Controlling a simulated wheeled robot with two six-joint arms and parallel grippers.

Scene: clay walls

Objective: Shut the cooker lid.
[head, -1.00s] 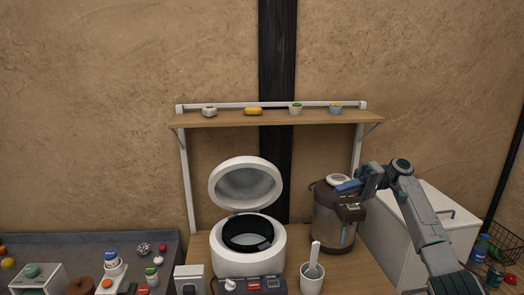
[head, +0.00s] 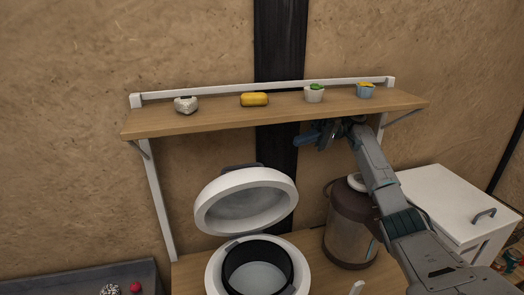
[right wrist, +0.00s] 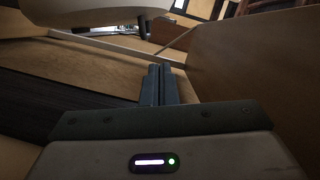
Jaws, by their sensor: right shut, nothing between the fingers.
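The white cooker (head: 213,267) stands on the wooden table with its dark inner pot (head: 258,265) uncovered. Its round lid (head: 246,200) is up and tilted back, with its grey inner side facing me. My right gripper (head: 304,139) is shut and empty, just under the shelf, above and to the right of the lid, apart from it in the head view. Its closed fingers show in the right wrist view (right wrist: 158,72). A pale rounded shape at the top left there looks like the lid (right wrist: 95,10). My left gripper is not in view.
A wooden shelf (head: 225,118) with several small items hangs on the wall close above my right gripper. A brown and grey dispenser (head: 350,225) stands right of the cooker, below my right arm. A white cabinet (head: 455,205) is farther right.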

